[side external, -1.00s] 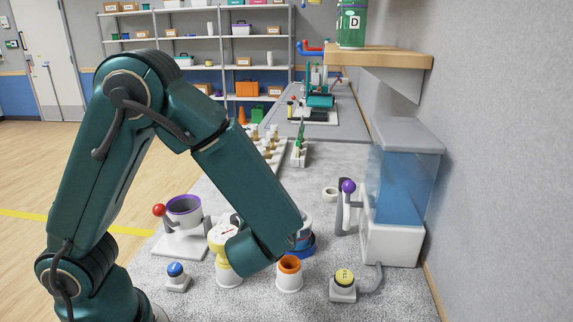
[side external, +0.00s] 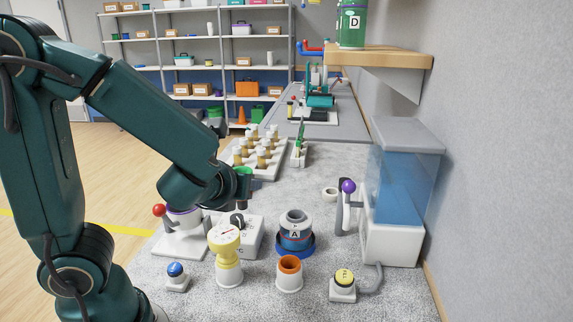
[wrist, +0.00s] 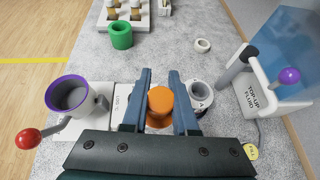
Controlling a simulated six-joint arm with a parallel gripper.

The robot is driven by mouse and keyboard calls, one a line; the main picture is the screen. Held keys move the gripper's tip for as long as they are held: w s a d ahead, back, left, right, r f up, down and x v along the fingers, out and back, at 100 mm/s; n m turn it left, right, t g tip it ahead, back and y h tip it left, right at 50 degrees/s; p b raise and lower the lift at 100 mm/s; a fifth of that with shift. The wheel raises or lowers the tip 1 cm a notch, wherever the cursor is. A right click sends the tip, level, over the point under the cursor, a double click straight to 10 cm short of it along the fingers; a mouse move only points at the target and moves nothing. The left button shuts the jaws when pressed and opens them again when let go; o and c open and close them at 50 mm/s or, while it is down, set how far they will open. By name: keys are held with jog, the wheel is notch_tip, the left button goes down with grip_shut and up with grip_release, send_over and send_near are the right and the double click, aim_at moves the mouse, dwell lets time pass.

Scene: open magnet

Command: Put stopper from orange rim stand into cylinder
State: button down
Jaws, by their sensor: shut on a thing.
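My gripper (wrist: 160,115) is shut on an orange stopper (wrist: 160,101), which sits between its two fingers in the wrist view. In the side view my gripper is raised above the white box with a dark knob (side external: 239,222), and I cannot make out the stopper there. The cylinder (side external: 295,232), with a grey rim, a letter A and a blue base, stands behind that stand. Its grey rim also shows right of my fingers in the wrist view (wrist: 201,90).
A purple-rimmed cup (wrist: 69,94) with a red ball lever (wrist: 28,138) stands left. A green cup (wrist: 121,36) and a rack of vials (side external: 254,155) are farther back. A blue tank (side external: 401,188) stands right.

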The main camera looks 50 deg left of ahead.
aim_at(296, 230)
jog(key=w+a+r+n+g+y, duration=0.1)
jog(key=w+a+r+n, duration=0.2)
jog(key=a, duration=0.4)
jog(key=shift+m, duration=0.6)
jog(key=w+d+f, duration=0.4)
jog(key=w+d, duration=0.1)
jog(key=w+d+f, duration=0.3)
jog(key=shift+d, duration=0.15)
jog(key=shift+f, duration=2)
jog(key=shift+f, duration=0.15)
jog(key=c, duration=0.7)
grip_release()
